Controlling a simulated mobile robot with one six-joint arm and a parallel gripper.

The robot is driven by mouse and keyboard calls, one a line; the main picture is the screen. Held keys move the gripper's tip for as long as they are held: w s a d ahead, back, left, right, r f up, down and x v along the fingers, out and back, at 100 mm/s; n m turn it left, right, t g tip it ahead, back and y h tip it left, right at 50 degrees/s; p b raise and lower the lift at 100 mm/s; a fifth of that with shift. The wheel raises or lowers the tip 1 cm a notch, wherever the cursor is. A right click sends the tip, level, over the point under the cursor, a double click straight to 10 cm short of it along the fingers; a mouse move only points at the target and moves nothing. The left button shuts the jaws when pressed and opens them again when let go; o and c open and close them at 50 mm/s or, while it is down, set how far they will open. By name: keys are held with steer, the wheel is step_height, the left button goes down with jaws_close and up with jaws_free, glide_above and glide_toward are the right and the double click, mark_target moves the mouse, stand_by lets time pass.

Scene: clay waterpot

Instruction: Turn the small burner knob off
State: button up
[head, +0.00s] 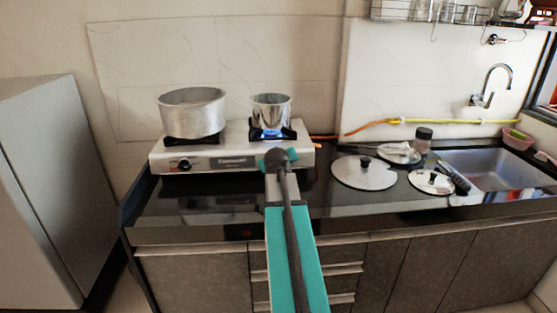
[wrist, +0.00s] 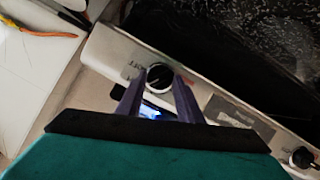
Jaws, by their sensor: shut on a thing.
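The small burner knob (wrist: 158,72) is a round black knob with a light mark on the stove's front panel, seen in the wrist view. My gripper (wrist: 159,80) has a finger on each side of it and is shut on it. In the head view my gripper (head: 277,160) reaches the right part of the stove front and hides this knob. A blue flame (head: 267,134) burns under the small steel pot (head: 271,110); blue light (wrist: 150,111) also shows between the fingers in the wrist view. The white stove (head: 220,158) stands on the dark counter.
A larger pot (head: 191,111) stands on the left burner, with the other knob (head: 184,165) below it. An orange hose (head: 365,126) runs along the wall.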

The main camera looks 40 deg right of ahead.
steer(key=m+t+y, duration=0.1)
steer(key=m, duration=0.1)
steer(key=m+t+y, duration=0.1)
steer(key=m, duration=0.2)
steer(key=m+t+y, duration=0.1)
steer(key=m, duration=0.2)
steer(key=shift+s+d+f+b, duration=0.15)
steer(key=shift+s+d+b, duration=0.15)
steer(key=shift+s+d, duration=0.1)
steer(key=shift+w+m, duration=0.1)
steer(key=shift+m, duration=0.2)
steer(key=o, duration=1.1)
steer(key=shift+c, duration=0.2)
